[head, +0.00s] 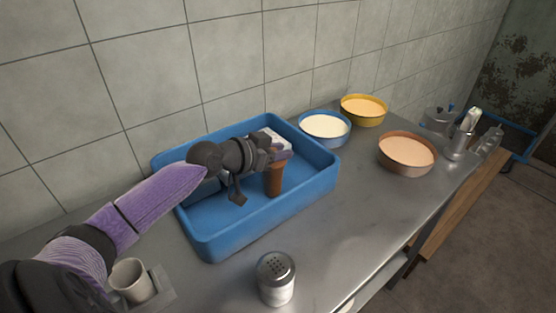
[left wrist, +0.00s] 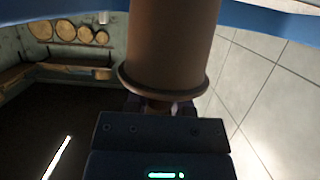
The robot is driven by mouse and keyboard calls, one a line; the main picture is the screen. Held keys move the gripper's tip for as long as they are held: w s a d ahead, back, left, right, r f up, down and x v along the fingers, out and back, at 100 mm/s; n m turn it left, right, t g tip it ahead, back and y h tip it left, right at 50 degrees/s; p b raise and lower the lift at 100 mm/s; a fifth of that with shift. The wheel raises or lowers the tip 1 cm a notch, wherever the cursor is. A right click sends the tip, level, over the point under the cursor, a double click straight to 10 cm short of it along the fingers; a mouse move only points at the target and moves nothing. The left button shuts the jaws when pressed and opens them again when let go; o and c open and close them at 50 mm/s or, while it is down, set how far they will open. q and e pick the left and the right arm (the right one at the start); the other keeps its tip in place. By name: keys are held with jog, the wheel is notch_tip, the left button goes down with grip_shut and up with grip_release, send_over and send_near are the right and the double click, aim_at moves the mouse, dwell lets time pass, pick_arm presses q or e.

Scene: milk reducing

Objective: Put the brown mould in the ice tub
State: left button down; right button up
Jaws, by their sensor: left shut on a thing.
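The brown mould (head: 275,181) is a tapered, rimmed cup held by my left gripper (head: 278,150), which is shut on it. In the head view it shows upright over the inside of the blue tub (head: 262,219), near its right part. I cannot tell whether it touches the tub floor. In the left wrist view the mould (left wrist: 170,50) fills the top middle, with its rim close to the gripper body (left wrist: 160,135). The fingertips are mostly hidden. My right gripper does not show.
A blue bowl (head: 325,126), a yellow bowl (head: 364,110) and a brown bowl (head: 406,153) stand right of the tub. A shaker (head: 276,279) and a light cup (head: 131,281) stand in front. Metal vessels (head: 460,140) are at the far right.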

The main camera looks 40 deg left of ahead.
pick_arm(q)
jog(key=shift+f, duration=0.25)
jog(key=shift+c, duration=2.4)
grip_release()
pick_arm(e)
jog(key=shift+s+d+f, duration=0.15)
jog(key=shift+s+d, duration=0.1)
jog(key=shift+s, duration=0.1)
pick_arm(q)
jog(key=shift+s+r, duration=0.15)
jog(key=shift+r, duration=0.05)
jog(key=p+v, duration=0.2)
jog(key=v, duration=0.5)
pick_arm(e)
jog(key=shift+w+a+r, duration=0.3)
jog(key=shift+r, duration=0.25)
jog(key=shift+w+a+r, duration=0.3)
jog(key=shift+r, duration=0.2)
pick_arm(q)
jog(key=shift+s+a, duration=0.1)
